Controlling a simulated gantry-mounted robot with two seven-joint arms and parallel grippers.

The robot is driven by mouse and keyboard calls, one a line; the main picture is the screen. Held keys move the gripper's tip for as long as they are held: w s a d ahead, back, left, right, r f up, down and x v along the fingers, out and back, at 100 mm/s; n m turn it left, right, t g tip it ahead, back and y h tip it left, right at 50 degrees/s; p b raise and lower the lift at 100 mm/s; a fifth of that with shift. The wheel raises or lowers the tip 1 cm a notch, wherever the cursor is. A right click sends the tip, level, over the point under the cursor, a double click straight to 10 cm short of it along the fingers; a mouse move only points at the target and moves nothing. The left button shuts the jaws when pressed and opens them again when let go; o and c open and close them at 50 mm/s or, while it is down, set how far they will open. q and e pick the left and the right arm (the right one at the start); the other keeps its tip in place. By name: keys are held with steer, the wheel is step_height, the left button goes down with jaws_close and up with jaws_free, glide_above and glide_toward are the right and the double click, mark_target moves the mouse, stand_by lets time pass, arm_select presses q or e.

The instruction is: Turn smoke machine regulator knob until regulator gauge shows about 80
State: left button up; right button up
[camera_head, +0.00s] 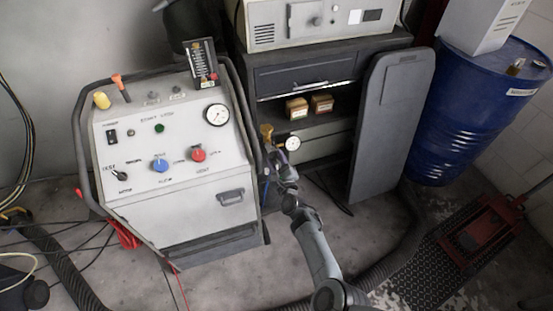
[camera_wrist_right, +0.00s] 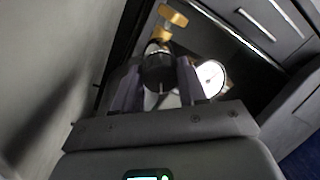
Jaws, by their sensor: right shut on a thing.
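The smoke machine (camera_head: 185,205) is a pale grey cabinet with a sloped control panel, at the left of the head view. The regulator gauge (camera_head: 292,143) is a small white dial at its right side, beside a brass fitting (camera_head: 266,131). The gauge (camera_wrist_right: 210,78) also shows in the wrist view, partly behind a finger; its reading is too small to tell. My right gripper (camera_wrist_right: 157,85) is shut on the dark round regulator knob (camera_wrist_right: 158,66), with a finger on each side. In the head view my right gripper (camera_head: 276,168) hides the knob. My left gripper is not in view.
A larger gauge (camera_head: 216,115), a blue knob (camera_head: 160,165) and a red knob (camera_head: 198,155) are on the panel. A dark cabinet (camera_head: 330,75) with small boxes stands behind the regulator. A blue drum (camera_head: 455,110) stands at right. Hoses and cables lie on the floor.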

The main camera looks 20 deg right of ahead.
steer(key=shift+m, duration=1.1)
steer(key=shift+f, duration=0.1)
steer(key=o, duration=1.1)
steer(key=shift+c, duration=0.2)
steer(key=shift+p, duration=0.35)
